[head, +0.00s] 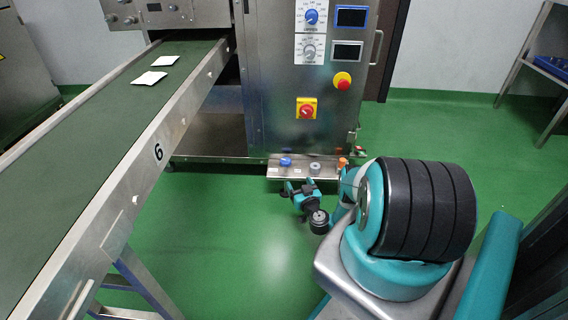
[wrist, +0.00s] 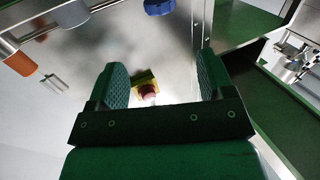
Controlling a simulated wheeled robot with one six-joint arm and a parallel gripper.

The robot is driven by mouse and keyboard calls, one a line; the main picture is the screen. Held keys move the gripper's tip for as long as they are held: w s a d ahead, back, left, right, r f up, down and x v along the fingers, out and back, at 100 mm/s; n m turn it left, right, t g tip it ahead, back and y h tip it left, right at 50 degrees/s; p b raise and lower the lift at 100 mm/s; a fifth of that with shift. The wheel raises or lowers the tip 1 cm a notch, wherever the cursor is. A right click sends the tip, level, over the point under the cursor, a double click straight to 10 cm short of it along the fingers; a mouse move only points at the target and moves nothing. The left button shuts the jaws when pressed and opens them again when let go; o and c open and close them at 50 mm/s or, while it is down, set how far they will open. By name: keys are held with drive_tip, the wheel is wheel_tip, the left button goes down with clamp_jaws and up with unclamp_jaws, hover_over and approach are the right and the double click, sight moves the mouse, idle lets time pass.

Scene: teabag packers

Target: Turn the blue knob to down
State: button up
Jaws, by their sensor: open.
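A round blue knob (head: 312,16) sits on a white dial plate high on the steel cabinet. A second blue knob or handle (head: 285,161) is on the low steel ledge at the cabinet's foot, and a blue knob shows at the top edge of the wrist view (wrist: 159,7), partly cut off. My gripper (head: 297,186) is just in front of and below the ledge. In the wrist view its jaws (wrist: 161,70) are spread and empty, apart from the blue knob. The lower knob's exact pointing is too small to tell.
On the ledge, a grey knob (head: 315,167) and an orange part (head: 342,162) stand right of the lower blue one. The cabinet bears a red-and-yellow switch (head: 306,108) and a red button (head: 342,80). A conveyor (head: 110,130) runs along the left. Green floor is clear between.

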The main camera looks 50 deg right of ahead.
sight(286, 160)
drive_tip(key=b+x, duration=1.4)
drive_tip(key=b, duration=0.1)
drive_tip(key=shift+w+f+b, duration=0.1)
drive_tip(key=shift+f+b, duration=0.05)
drive_tip(key=shift+b, duration=0.15)
drive_tip(key=shift+w+d, duration=0.25)
drive_tip(key=shift+w, duration=0.2)
drive_tip(key=c, duration=0.9)
